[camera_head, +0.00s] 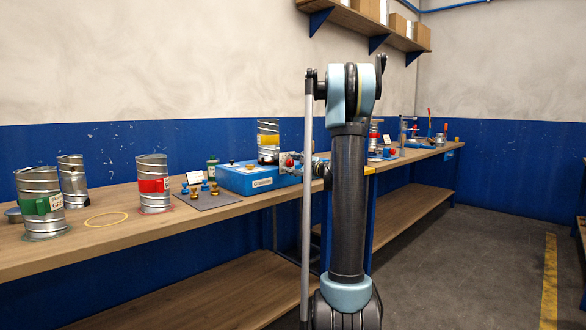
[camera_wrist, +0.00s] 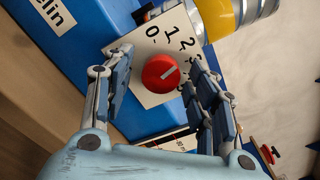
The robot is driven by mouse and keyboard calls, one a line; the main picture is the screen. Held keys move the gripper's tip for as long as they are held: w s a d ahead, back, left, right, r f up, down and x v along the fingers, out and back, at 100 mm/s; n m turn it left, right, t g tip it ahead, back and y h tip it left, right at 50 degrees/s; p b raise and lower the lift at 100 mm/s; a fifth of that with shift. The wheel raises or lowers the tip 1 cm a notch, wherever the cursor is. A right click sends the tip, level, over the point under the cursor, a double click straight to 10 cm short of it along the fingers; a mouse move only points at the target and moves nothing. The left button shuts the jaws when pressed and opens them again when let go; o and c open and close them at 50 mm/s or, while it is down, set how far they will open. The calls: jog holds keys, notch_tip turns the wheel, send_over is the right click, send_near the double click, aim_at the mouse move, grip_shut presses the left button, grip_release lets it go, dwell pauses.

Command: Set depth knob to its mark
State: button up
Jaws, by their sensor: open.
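The red depth knob (camera_wrist: 160,73) sits on a white dial plate (camera_wrist: 148,96) with printed numbers from 0 upward. Its pale pointer line slants up and right, roughly toward the 2 and 3. The right finger partly covers that side of the scale; I cannot make out a separate target mark. The plate is on a blue box (camera_wrist: 92,30), which also stands on the bench in the head view (camera_head: 240,180). My gripper (camera_wrist: 160,72) is open, with one finger on each side of the knob and visible gaps between. In the head view it is small beside the box's right end.
A metal duct with a yellow band (camera_wrist: 215,18) stands close behind the dial; it also shows in the head view (camera_head: 268,140). A grey mat (camera_head: 215,199) with small knobs and a red-banded duct (camera_head: 153,186) lie to the left on the wooden bench (camera_head: 110,240).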

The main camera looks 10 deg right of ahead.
jog(key=v, duration=1.1)
jog(key=shift+s+d, duration=0.2)
jog(key=shift+s, duration=0.1)
jog(key=s+a+f+n+g+h, duration=0.1)
jog(key=s+a+f+n+g, duration=0.2)
jog(key=s+a, duration=0.3)
jog(key=s+a+f+n+g+h, duration=0.1)
jog(key=s+a+f+n+g, duration=0.2)
jog(key=s, duration=0.6)
jog(key=s+a+f+n+g+h, duration=0.1)
jog(key=s+a+f+n+g, duration=0.1)
jog(key=s+a+f+n, duration=0.4)
jog(key=s+d+f+n+g+h, duration=0.1)
jog(key=s+d+f+n+h, duration=0.1)
jog(key=s, duration=0.6)
jog(key=s+d+f+n+g+h, duration=0.2)
jog(key=s+d+f+h, duration=0.1)
jog(key=s+f, duration=0.4)
jog(key=s+d+f+n+g+h, duration=0.1)
jog(key=s+d+f+n+h, duration=0.1)
jog(key=s, duration=0.9)
notch_tip(320, 180, down, 3)
jog(key=shift+s+d+r+n+h, duration=0.15)
jog(key=shift+s+d+n+h, duration=0.15)
jog(key=shift+d+n, duration=0.45)
jog(key=shift+w+d, duration=0.1)
